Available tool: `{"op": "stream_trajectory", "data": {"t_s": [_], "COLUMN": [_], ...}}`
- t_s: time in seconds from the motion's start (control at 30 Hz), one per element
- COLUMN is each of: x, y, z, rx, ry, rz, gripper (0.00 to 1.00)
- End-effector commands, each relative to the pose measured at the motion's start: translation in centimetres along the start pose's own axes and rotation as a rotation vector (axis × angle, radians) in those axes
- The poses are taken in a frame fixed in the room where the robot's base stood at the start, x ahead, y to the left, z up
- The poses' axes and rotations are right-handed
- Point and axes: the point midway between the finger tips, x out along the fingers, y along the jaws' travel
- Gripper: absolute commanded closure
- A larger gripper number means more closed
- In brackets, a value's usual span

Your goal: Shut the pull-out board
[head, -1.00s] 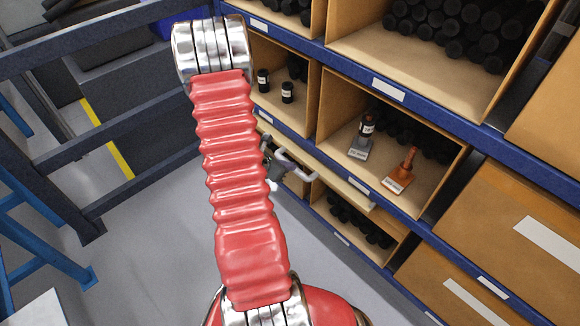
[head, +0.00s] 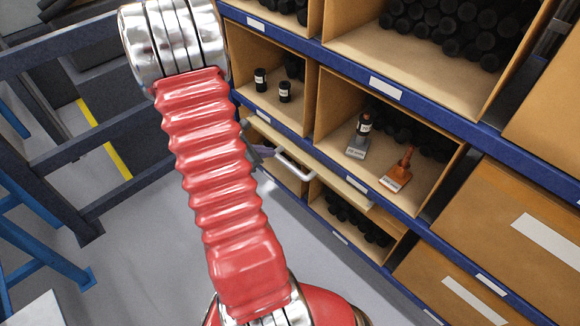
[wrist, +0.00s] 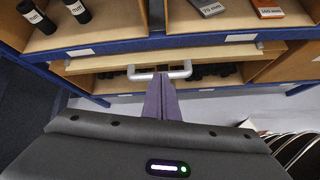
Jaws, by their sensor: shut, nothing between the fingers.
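The pull-out board (head: 345,187) is a pale wooden board under a blue shelf edge, sticking out from the rack. Its light grey bar handle (head: 293,166) is on its front. In the wrist view the board (wrist: 95,66) spans the middle, with the handle (wrist: 160,75) at its centre. My gripper (wrist: 163,80) is shut and empty, its dark fingers pointing at the handle's middle; I cannot tell whether they touch it. In the head view my red arm hides most of the gripper.
Cardboard boxes (head: 500,215) stand at right. Dark rails (head: 110,140) and a blue stand (head: 40,235) are at left. The grey floor between is clear.

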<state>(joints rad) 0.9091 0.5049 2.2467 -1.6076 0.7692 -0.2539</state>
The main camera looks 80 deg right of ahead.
Motion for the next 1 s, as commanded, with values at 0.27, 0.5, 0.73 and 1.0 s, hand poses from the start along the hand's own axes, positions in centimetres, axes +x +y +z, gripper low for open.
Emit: {"op": "stream_trajectory", "data": {"t_s": [0.27, 0.5, 0.73, 1.0], "x": [-5.3, -9.6, -13.7, -18.4], "y": [1.4, 1.9, 2.1, 1.7], "z": [0.3, 0.2, -0.2, -0.8], "rx": [0.127, 0.236, 0.335, 0.448], "ry": [0.021, 0.053, 0.097, 0.164], "rz": [0.025, 0.037, 0.047, 0.052], "gripper": [1.00, 1.00, 1.00, 1.00]}}
